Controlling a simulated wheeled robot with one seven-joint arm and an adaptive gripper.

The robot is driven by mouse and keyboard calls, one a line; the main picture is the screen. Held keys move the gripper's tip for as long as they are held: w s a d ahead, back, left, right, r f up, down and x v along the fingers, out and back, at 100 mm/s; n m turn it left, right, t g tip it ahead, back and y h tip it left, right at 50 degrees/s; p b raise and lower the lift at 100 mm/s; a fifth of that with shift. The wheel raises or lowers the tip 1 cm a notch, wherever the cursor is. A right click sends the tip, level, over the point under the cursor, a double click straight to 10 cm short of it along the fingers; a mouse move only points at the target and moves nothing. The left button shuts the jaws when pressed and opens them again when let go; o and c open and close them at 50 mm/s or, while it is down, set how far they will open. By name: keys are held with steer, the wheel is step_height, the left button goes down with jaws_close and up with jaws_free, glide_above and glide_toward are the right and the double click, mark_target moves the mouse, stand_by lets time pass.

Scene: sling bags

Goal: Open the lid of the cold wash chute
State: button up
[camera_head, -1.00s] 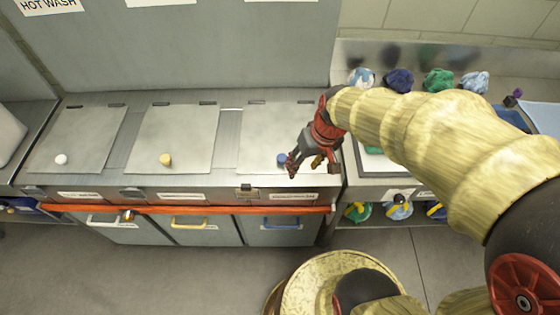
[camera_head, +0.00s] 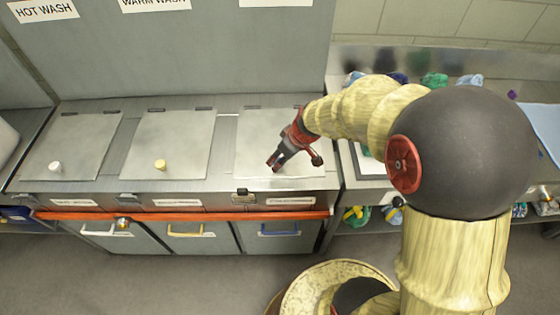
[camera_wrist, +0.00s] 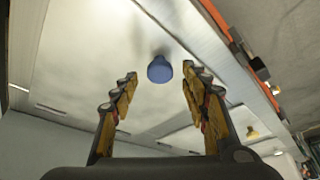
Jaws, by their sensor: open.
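The cold wash lid (camera_head: 254,130) is the rightmost of three flat grey lids and lies shut. Its blue knob (camera_wrist: 159,69) shows in the wrist view; in the head view my gripper hides it. My gripper (camera_head: 276,164) is open over the front part of this lid. In the wrist view the two fingers of my gripper (camera_wrist: 158,84) stand apart on either side of the knob. The knob appears ahead of the fingertips, with space on both sides, and I see no contact.
The warm wash lid (camera_head: 176,135), with a yellow knob (camera_head: 160,164), and the hot wash lid (camera_head: 80,140), with a white knob (camera_head: 55,167), are left of it. An orange rail (camera_head: 180,215) runs along the front. Folded cloths (camera_head: 434,80) lie on the right counter.

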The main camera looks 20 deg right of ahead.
steer(key=shift+x, duration=0.9)
steer(key=shift+c, duration=1.3)
jaws_close()
